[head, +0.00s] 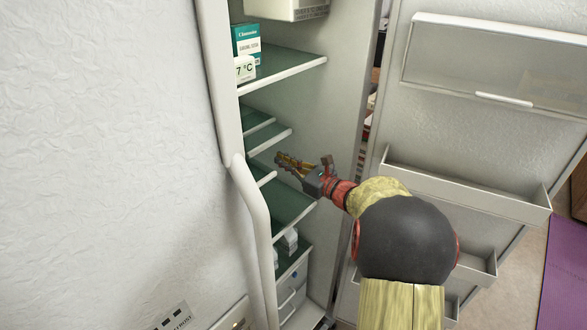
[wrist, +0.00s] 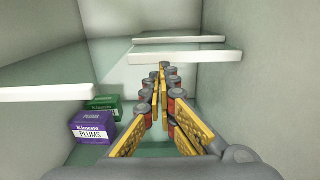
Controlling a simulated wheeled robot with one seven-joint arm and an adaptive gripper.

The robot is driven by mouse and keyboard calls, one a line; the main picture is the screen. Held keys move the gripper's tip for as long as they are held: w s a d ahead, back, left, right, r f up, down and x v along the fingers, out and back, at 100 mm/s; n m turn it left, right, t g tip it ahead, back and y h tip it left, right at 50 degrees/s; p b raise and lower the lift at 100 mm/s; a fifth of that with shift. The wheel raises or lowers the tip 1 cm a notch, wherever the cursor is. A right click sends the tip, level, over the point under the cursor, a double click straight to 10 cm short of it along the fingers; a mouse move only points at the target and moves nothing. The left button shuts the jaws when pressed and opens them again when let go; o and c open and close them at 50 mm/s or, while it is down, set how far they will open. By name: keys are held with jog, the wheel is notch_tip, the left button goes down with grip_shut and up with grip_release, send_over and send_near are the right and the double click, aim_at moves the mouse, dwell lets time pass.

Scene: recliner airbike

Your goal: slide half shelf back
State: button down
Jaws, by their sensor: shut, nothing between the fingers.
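The open fridge has several green shelves with white front edges. A short half shelf (head: 268,140) sits at mid height, with another short shelf edge (head: 257,124) just behind and above it. In the wrist view their white edges show at the upper right, the nearer half shelf (wrist: 185,56) below the farther edge (wrist: 180,40). Another white-edged shelf (wrist: 40,94) is at the left, nearer the camera. My gripper (head: 279,160) is shut and empty inside the fridge, just below the half shelf edge. Its fingertips (wrist: 163,69) overlap that edge; I cannot tell whether they touch.
Purple (wrist: 92,127) and green (wrist: 103,103) boxes stand on a lower shelf at the left. A teal box (head: 246,42) is on the top shelf. The open fridge door (head: 480,130) with bins is at the right; the other door (head: 110,150) stands at the left.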

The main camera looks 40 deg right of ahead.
aim_at(259, 150)
jog(key=w, duration=0.5)
jog(key=shift+w+a, duration=0.35)
jog(key=shift+a, duration=0.05)
jog(key=shift+w+b, duration=0.1)
jog(key=shift+b, duration=0.25)
jog(key=w+b, duration=0.2)
jog(key=b, duration=0.1)
jog(key=w+b, duration=0.1)
jog(key=shift+a+f, duration=0.25)
jog(key=shift+f, duration=0.05)
jog(key=shift+w+r+b, duration=0.1)
jog(key=shift+w+b, duration=0.55)
jog(key=shift+b, duration=0.4)
jog(key=shift+w+a+r, duration=0.1)
jog(key=shift+w+r, duration=0.1)
jog(key=shift+w, duration=0.15)
jog(key=shift+b, duration=0.35)
